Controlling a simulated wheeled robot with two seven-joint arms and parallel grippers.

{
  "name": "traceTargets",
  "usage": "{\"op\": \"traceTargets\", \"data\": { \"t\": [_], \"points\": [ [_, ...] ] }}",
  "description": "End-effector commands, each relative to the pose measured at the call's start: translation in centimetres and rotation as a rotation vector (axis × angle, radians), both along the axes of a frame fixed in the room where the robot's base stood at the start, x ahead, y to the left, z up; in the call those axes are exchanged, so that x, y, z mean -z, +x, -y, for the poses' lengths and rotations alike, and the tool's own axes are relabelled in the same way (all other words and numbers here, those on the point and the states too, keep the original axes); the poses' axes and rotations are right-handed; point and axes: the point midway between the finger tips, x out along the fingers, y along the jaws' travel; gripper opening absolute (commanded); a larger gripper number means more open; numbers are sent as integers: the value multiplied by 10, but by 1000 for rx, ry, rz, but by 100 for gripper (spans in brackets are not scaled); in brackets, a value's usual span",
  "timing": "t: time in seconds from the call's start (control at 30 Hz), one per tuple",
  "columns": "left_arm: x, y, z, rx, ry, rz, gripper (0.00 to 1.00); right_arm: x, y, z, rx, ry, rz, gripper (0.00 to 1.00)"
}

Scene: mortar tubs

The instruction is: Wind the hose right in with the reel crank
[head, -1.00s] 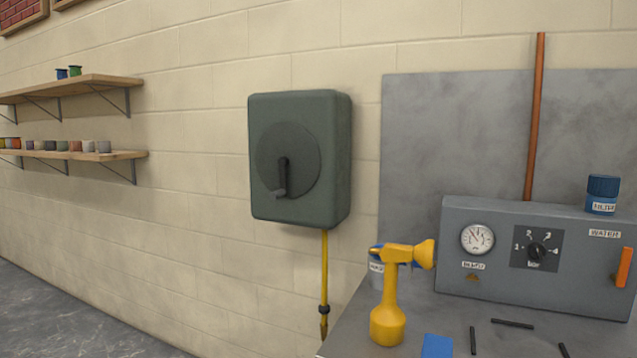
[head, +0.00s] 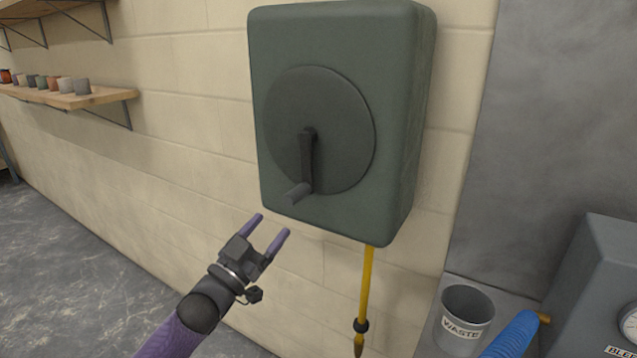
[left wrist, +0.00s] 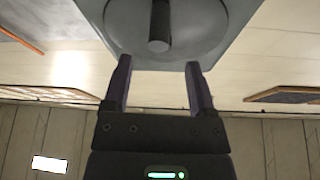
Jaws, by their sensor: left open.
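The hose reel (head: 400,130) is a dark green box on the wall with a round disc on its front. Its crank (head: 307,160) hangs down from the disc's middle, with the handle knob (head: 298,193) at its lower end. The yellow hose (head: 366,290) hangs from the box's underside, with a dark stop near its lower end. My left gripper (head: 268,228) is open and empty, below and left of the knob and apart from it. In the left wrist view, the knob (left wrist: 158,46) lies ahead, between and beyond the open fingers. My right gripper is not in view.
A grey bench with a waste cup (head: 466,312) stands at lower right, beside a grey control box (head: 595,285). A blue object (head: 515,335) shows at the bottom edge. Shelves with small pots (head: 60,84) are on the left wall.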

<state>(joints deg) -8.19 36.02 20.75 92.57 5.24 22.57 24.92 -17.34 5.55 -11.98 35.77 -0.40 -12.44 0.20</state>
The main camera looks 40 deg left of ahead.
Motion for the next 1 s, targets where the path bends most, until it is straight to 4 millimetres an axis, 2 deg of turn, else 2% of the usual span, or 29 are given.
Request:
{"op": "traceTargets", "data": {
  "t": [0.2,0.4,0.57,0.8,0.83,1.0],
  "points": [
    [-16,43,-2,-1,1,2,73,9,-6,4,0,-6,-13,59],
    [-28,74,-4,-3,-1,-2,73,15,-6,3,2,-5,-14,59],
    [-32,85,-4,-3,0,-4,73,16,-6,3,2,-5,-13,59],
    [-33,86,-4,-3,-1,-6,73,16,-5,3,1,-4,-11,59],
    [-33,86,-4,-3,0,-6,71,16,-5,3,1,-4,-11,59],
    [-33,86,-4,-3,-1,-6,35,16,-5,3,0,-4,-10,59]
  ]
}}
